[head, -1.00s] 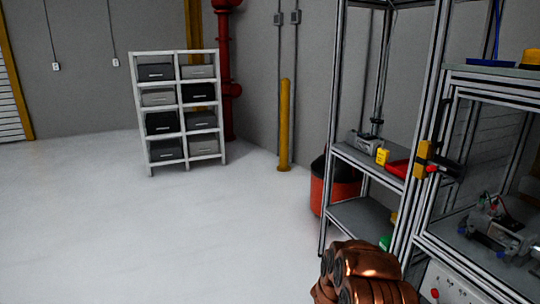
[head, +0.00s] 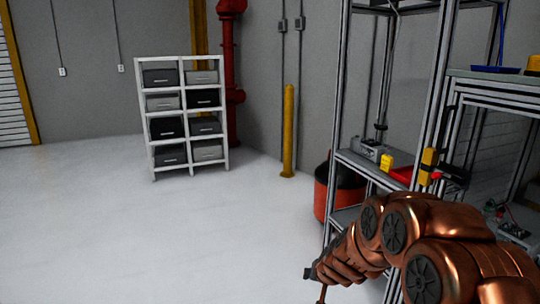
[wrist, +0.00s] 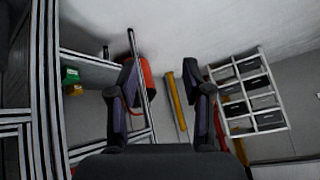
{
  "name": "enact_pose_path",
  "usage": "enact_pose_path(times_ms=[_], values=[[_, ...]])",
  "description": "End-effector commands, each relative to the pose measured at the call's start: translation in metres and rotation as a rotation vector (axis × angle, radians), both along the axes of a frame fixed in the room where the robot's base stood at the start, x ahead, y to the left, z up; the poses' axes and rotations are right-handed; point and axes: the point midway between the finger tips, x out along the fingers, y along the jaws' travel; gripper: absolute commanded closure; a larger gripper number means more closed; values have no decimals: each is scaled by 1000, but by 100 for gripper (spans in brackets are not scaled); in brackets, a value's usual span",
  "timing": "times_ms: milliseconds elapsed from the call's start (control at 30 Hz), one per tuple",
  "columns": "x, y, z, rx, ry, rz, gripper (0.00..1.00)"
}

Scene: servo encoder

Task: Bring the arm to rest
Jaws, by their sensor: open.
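My copper-coloured arm reaches in from the lower right of the head view, bent, with its wrist end pointing left and down. My gripper (wrist: 161,72) shows in the wrist view with its two dark fingers spread wide apart. Nothing is between the fingers but background. In the head view only small dark parts show near the arm's end, so the fingers are not clear there.
A metal shelf frame (head: 337,110) and a workstation (head: 500,77) stand close on the right, partly behind my arm. A red bin (head: 322,195), a yellow post (head: 288,130) and a white drawer rack (head: 186,114) stand farther back. The floor (head: 90,230) at left is clear.

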Motion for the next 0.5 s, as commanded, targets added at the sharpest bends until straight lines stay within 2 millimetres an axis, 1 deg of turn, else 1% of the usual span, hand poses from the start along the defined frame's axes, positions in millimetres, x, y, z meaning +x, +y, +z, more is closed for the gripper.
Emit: enact_pose_path(times_ms=[33,100,167,233,367,400,467,500], values=[[-13,7,10,14,20,27,50],[-34,16,19,32,62,69,50],[-54,22,25,44,104,102,50],[-79,28,33,52,151,137,50],[-126,33,46,54,242,193,50],[-142,33,49,53,274,208,50],[-165,32,54,47,320,229,50],[-181,31,58,43,349,239,50]])
